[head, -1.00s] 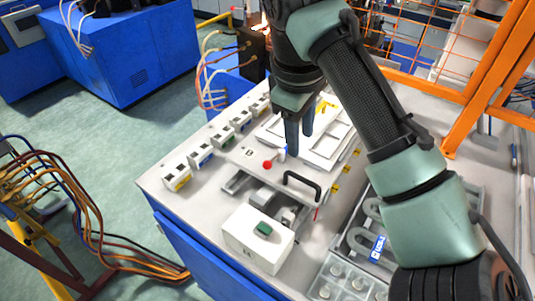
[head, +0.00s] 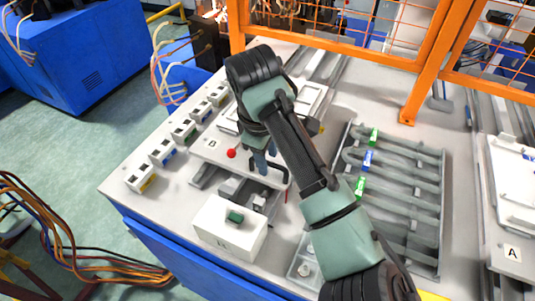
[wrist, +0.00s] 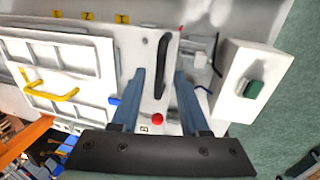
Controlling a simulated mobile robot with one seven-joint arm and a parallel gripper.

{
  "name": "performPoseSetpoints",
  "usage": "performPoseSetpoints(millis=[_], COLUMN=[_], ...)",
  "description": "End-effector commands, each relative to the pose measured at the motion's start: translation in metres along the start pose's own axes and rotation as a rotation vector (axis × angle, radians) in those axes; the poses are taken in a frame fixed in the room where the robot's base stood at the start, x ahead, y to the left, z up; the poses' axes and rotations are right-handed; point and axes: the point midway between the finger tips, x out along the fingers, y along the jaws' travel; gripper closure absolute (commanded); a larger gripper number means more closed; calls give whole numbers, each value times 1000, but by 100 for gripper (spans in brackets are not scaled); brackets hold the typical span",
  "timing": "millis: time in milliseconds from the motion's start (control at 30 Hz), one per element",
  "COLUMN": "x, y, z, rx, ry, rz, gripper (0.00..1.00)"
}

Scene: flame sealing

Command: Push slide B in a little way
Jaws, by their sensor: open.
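Slide B is the pale plate (head: 222,150) with a small letter label, a red knob (head: 231,153) and a black bar handle (head: 284,180) at its front edge. In the wrist view, the handle (wrist: 161,66) shows lengthwise between my two fingers, and the red knob (wrist: 157,119) lies nearer the palm. My gripper (head: 262,163) is open and at the handle, with a finger on either side of it; it also shows in the wrist view (wrist: 160,74). I see no finger touching the handle. My arm and fingers hide part of the plate and handle in the head view.
A white box with a green button (head: 235,217) stands in front of the slide. Labelled small blocks (head: 162,152) line the left bench edge. A tray of grey tubes (head: 400,190) lies to the right. An orange mesh guard (head: 340,30) stands behind.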

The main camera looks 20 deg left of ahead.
Motion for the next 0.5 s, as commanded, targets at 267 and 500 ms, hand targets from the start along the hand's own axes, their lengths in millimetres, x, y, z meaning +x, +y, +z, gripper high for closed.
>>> performPoseSetpoints(millis=[267, 500], x=[0, 0], y=[0, 0], z=[0, 0], rx=[0, 0], ry=[0, 0], rz=[0, -1], gripper=[68, 100])
